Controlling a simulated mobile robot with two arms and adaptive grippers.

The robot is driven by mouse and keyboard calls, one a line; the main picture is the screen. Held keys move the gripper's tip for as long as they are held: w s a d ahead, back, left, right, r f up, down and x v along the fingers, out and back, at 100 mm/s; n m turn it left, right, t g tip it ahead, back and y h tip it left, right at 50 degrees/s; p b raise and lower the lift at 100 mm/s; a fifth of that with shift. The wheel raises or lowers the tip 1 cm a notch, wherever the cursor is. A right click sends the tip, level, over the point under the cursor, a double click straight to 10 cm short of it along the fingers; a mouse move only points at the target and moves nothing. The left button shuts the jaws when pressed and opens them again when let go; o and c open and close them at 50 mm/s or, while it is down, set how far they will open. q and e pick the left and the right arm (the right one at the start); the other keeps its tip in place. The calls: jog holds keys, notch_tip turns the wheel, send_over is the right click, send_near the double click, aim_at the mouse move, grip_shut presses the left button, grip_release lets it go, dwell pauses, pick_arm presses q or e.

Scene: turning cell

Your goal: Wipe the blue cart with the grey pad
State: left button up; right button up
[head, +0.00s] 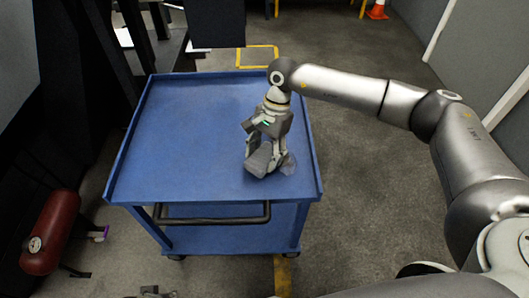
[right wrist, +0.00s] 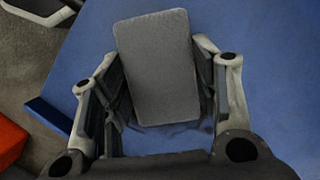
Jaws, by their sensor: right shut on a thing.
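The blue cart (head: 190,130) stands in front of me, with a raised rim and a dark handle at its near side. My right gripper (head: 264,155) is over the near right part of its top, pointing down. It is shut on the grey pad (right wrist: 158,65), which sits between its fingers in the right wrist view. I cannot tell whether the pad touches the cart top. A greyish patch (head: 288,163) shows on the top just right of the gripper. A small dark part at the bottom edge of the head view may be my left gripper (head: 155,292).
A red tank (head: 50,232) with a gauge lies left of the cart. Dark machine frames stand at the left and back left. Grey floor is open to the right of the cart, under my right arm. An orange cone (head: 377,9) is far back.

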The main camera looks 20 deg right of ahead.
pick_arm(q)
jog(key=shift+r, duration=0.4)
pick_arm(e)
jog(key=shift+f, duration=0.15)
pick_arm(q)
jog(key=shift+r, duration=0.1)
pick_arm(e)
jog(key=shift+f, duration=0.1)
pick_arm(q)
jog(key=shift+w+r, duration=0.1)
jog(key=shift+r, duration=0.15)
jog(key=shift+s+a+r+b, duration=0.1)
jog(key=shift+s+r+b, duration=0.1)
jog(key=shift+r, duration=0.15)
jog(key=shift+s+r+b, duration=0.1)
jog(key=shift+r+b, duration=0.1)
jog(key=shift+r, duration=0.1)
pick_arm(e)
jog(key=shift+f, duration=0.25)
pick_arm(q)
jog(key=shift+r, duration=0.1)
jog(key=shift+r, duration=0.25)
pick_arm(e)
jog(key=shift+f, duration=0.15)
pick_arm(q)
jog(key=shift+r, duration=0.1)
